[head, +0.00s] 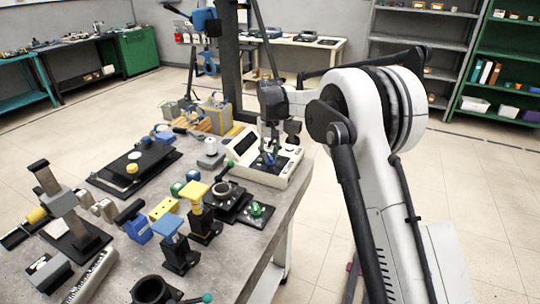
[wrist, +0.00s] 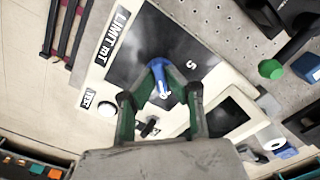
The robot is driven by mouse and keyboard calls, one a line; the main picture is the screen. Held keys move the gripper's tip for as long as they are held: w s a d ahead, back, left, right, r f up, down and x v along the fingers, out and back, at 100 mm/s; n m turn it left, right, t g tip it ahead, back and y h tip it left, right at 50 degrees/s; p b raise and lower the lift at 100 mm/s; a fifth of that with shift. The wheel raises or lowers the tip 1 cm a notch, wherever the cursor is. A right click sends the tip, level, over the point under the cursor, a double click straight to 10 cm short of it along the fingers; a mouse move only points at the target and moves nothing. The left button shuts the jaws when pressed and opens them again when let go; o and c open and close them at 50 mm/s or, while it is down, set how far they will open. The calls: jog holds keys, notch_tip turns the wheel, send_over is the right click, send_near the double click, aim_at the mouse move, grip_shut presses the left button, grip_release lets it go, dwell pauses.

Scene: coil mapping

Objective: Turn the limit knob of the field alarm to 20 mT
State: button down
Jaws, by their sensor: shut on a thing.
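The field alarm (head: 245,171) is a cream box with a dark top panel at the right edge of the bench. In the wrist view its dark dial plate (wrist: 127,60) carries the label "LIMIT mT" and a "5". My gripper (head: 268,157) is shut on the knob from above. I cannot read which value the knob points to.
On the alarm are a round white button (wrist: 107,108), a black toggle (wrist: 150,127) and a dark display (wrist: 228,116). A green knob (wrist: 307,68) on a dark fixture lies close by. The bench (head: 285,205) is crowded to the left; open floor (head: 480,200) lies right.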

aim_at(270, 156)
jog(key=c, duration=1.8)
grip_release()
notch_tip(270, 156, up, 12)
